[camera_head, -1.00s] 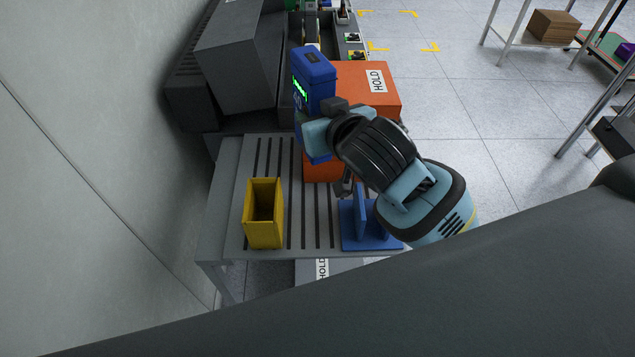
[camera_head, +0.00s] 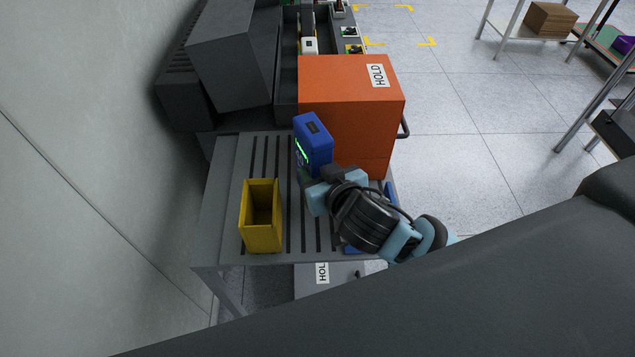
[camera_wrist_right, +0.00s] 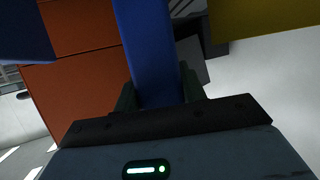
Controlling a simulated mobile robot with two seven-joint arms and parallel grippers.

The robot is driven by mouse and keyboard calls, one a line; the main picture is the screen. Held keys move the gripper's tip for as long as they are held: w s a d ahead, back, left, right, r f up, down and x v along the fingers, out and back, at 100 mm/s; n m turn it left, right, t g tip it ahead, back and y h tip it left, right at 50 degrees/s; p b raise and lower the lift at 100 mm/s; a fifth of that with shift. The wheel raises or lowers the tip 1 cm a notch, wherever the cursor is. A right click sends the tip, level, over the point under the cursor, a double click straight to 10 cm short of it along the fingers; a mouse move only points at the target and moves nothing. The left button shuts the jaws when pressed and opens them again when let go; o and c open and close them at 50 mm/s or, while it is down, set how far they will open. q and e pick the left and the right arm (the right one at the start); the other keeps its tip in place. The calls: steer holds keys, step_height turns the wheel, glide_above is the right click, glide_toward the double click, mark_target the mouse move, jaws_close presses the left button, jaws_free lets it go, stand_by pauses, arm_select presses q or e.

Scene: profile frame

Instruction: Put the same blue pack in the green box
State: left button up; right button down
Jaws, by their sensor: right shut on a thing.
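The blue pack (camera_head: 313,142), with green lit marks on one side, stands roughly upright in my right gripper (camera_head: 318,184), above the slatted bench. The gripper is shut on its lower part. In the right wrist view the blue pack (camera_wrist_right: 153,45) sits between the two fingers of my right gripper (camera_wrist_right: 158,92). No green box shows clearly; a small green thing (camera_head: 607,37) stands on a far rack at the upper right, too small to tell. My left gripper is not in view.
A yellow open bin (camera_head: 262,243) stands on the slatted bench (camera_head: 222,215), left of the pack. A big orange HOLD box (camera_head: 350,95) stands right behind the pack. A blue stand (camera_head: 390,190) is mostly hidden by my right arm. Open floor (camera_head: 465,110) lies to the right.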

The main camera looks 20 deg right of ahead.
steer(key=shift+f, duration=1.95)
steer(key=shift+f+b, duration=0.2)
steer(key=shift+b, duration=0.1)
steer(key=c, duration=0.8)
jaws_free()
steer(key=shift+s+r, duration=0.1)
steer(key=shift+r, duration=0.1)
steer(key=v, duration=1.1)
steer(key=shift+s+d+r, duration=0.15)
steer(key=shift+s, duration=0.2)
